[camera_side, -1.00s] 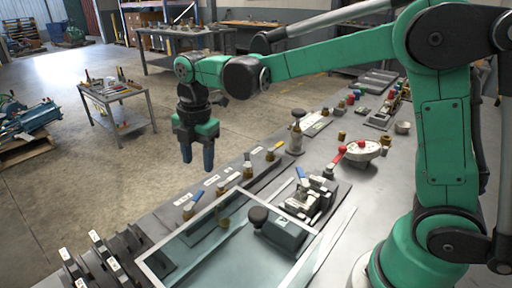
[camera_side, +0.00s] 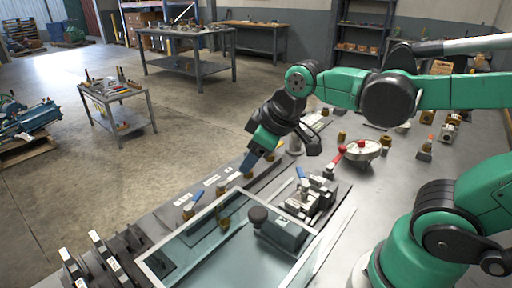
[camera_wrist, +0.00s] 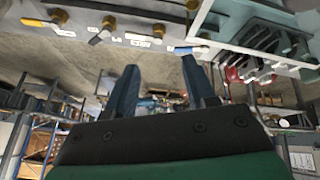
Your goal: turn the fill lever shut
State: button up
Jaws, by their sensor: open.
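A row of brass valves with coloured levers runs along the near edge of the bench. A blue lever (camera_side: 194,205) and a brass valve (camera_side: 221,188) show in the side view; my gripper hides the valves farther along. The labels are too small to read, so I cannot tell which is the fill lever. My gripper (camera_side: 249,163) is tilted down over this row, its fingers (camera_wrist: 160,67) apart with nothing between them. I cannot tell whether it touches a valve.
A glass-topped box (camera_side: 215,250) stands in front of the row.

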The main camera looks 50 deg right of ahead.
jog(key=s+m, duration=0.1)
jog(key=m, duration=0.1)
jog(key=s+f+m+t, duration=0.1)
jog(key=m, duration=0.1)
jog(key=shift+d+f, duration=0.15)
jog(key=shift+d, duration=0.25)
jog(key=n+g, duration=0.7)
jog(key=n, duration=1.5)
send_over(198, 195)
notch_tip(198, 195, down, 3)
jog(key=shift+f, duration=2.95)
